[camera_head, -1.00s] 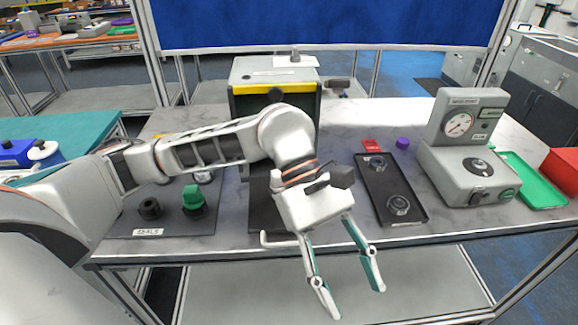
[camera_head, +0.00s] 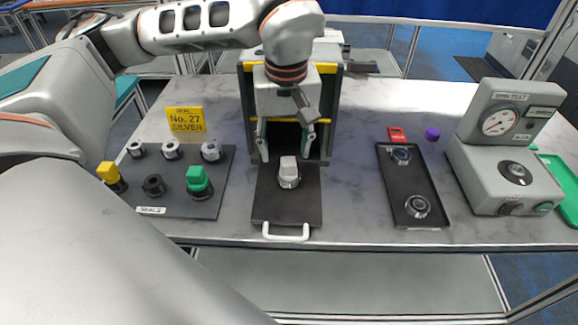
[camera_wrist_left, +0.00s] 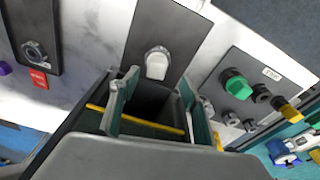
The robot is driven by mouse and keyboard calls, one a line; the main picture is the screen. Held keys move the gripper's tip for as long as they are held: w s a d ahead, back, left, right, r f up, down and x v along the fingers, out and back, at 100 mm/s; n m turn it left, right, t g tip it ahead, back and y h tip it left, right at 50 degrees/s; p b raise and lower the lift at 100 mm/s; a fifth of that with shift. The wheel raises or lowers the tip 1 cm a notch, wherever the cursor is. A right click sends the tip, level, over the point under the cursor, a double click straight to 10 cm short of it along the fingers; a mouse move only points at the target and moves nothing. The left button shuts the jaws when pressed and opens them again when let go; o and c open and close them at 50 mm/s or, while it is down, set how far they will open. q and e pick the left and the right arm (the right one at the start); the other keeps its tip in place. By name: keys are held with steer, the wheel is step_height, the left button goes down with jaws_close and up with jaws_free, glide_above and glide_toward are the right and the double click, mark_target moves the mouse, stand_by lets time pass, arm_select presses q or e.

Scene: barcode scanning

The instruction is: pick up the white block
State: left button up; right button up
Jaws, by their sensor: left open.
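The white block (camera_head: 288,166) stands upright on a silver ring on the dark tray (camera_head: 268,207) in front of the box with the yellow edge. In the left wrist view the white block (camera_wrist_left: 157,66) shows just beyond the fingertips, between them in the picture. My left gripper (camera_head: 286,154) is open and empty. Its fingers point down, spread to either side of the block and slightly behind it in the head view. The left gripper (camera_wrist_left: 159,80) also shows in the left wrist view. My right gripper is not in view.
The box (camera_head: 331,105) stands close behind the gripper. A board of seals (camera_head: 178,200) with green and yellow blocks lies to the left, by a yellow card (camera_head: 186,120). A black tray (camera_head: 400,180) and a grey gauge unit (camera_head: 500,170) are to the right.

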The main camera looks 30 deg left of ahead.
mark_target(288, 161)
arm_select(q)
steer(key=shift+w+d+f, duration=0.1)
steer(key=shift+w+f, duration=0.05)
steer(key=shift+f, duration=1.1)
steer(key=shift+w+d+f, duration=0.1)
steer(key=shift+w+f, duration=0.05)
steer(key=shift+f, duration=1.05)
steer(key=c, duration=1.2)
